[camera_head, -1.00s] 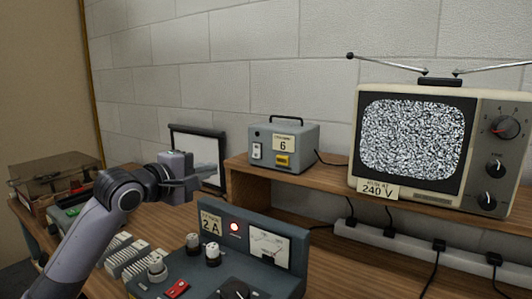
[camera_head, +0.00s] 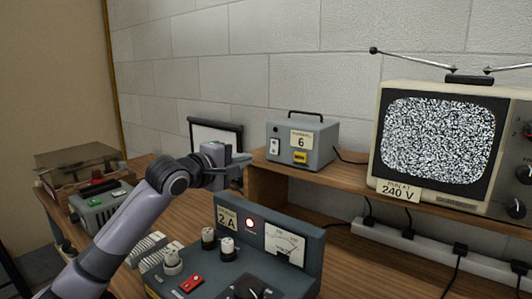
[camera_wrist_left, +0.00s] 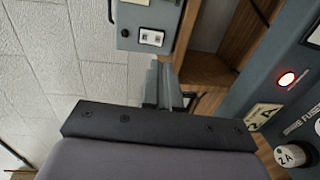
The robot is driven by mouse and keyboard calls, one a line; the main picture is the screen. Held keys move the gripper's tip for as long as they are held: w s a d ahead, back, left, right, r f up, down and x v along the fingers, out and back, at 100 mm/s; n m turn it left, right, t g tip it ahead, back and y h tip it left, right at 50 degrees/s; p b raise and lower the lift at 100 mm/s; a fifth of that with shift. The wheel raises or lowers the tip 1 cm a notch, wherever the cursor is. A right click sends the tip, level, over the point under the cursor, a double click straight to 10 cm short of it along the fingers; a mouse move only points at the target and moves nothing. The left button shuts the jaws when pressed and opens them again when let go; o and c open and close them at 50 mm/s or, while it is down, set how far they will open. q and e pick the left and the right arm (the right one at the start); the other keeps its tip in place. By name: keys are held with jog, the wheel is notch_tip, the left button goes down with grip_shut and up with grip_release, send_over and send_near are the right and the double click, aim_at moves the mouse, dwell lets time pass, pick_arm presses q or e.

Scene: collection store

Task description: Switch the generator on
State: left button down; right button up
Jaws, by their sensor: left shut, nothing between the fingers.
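No label that I can read says generator. A grey box (camera_head: 316,144) with a handle, a tag "6", a white rocker switch (camera_head: 274,146) and a yellow part stands on the raised shelf. A grey console (camera_head: 311,262) with a tag "2A", a lit red lamp, a meter, knobs and a red switch (camera_head: 192,283) is in front. My left gripper (camera_head: 240,160) is shut and empty, left of the box and apart from it. In the left wrist view its fingers (camera_wrist_left: 168,88) point toward the box (camera_wrist_left: 128,10) and its switch (camera_wrist_left: 151,38). My right gripper is not in view.
A television (camera_head: 440,145) showing static stands on the shelf (camera_head: 350,181) at the right. A power strip (camera_head: 430,250) with several plugs runs below it. A dark-framed panel (camera_head: 216,133) stands behind my gripper. A smaller grey-green device (camera_head: 100,205) and a lidded case (camera_head: 78,168) are at the left.

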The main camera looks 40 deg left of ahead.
aim_at(273, 152)
pick_arm(q)
jog(key=w+p, duration=0.1)
jog(key=w, duration=0.5)
jog(key=w+a+f+p, duration=0.1)
jog(key=w, duration=0.2)
jog(key=shift+w+p, duration=0.2)
jog(key=shift+p, duration=0.1)
jog(key=shift+f, duration=0.15)
jog(key=shift+w+f+t+b, duration=0.3)
jog(key=shift+t+b, duration=0.1)
jog(key=shift+b, duration=0.6)
jog(key=shift+s+r+p, duration=0.1)
jog(key=shift+r+p, duration=0.2)
jog(key=shift+r, duration=0.1)
